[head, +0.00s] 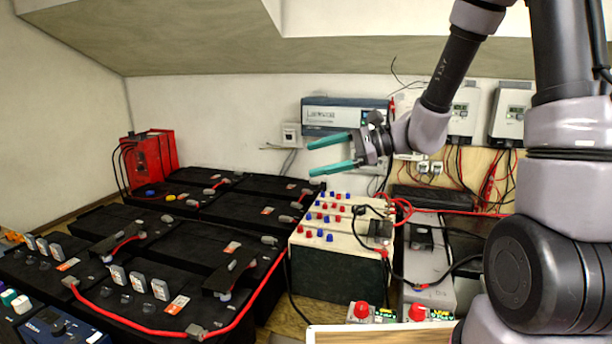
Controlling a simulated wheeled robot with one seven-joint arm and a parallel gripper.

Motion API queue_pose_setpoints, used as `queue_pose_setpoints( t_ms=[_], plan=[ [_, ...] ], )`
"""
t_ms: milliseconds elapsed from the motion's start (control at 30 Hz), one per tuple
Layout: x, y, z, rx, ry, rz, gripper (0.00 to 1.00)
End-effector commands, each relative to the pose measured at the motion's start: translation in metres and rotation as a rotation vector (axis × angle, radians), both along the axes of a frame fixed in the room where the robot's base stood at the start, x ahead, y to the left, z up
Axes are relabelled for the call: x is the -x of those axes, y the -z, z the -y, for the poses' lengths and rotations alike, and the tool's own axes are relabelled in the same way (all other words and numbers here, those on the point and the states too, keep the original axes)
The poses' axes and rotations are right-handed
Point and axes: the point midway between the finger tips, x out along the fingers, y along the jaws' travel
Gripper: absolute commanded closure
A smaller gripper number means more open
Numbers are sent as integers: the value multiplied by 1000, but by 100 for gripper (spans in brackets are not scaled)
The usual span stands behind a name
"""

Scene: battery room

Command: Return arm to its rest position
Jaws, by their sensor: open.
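My gripper (332,155) is in the middle of the head view, with two teal fingers pointing left. The fingers are apart and nothing is between them. It hangs in the air in front of the back wall, above the cream-topped battery box (335,262) with red and blue terminals. My arm comes in from the right side, rises to the top edge of the view and bends down to the gripper. The gripper touches nothing that I can see.
Black batteries (188,257) with red cables fill the left and middle. A red charger (150,160) stands at the back left. A blue-grey inverter (343,115) hangs behind my gripper. Grey wall units (510,112) hang at the right. Red knobs (361,310) are at the front.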

Motion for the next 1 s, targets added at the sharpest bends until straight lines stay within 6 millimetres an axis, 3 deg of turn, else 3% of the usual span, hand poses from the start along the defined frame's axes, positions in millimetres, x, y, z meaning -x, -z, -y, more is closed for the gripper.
queue_pose_setpoints(
  t_ms=[33, 200, 400, 700, 833, 1000],
  plan=[
    [15, -12, 6, 68, -51, 62, 13],
    [58, -30, 36, 321, -194, 241, 13],
    [93, -51, 89, 642, -282, 462, 13],
    [122, -97, 179, 1098, -266, 775, 13],
    [129, -113, 203, 1213, -239, 853, 13],
    [132, -121, 215, 1269, -224, 889, 13]
  ],
)
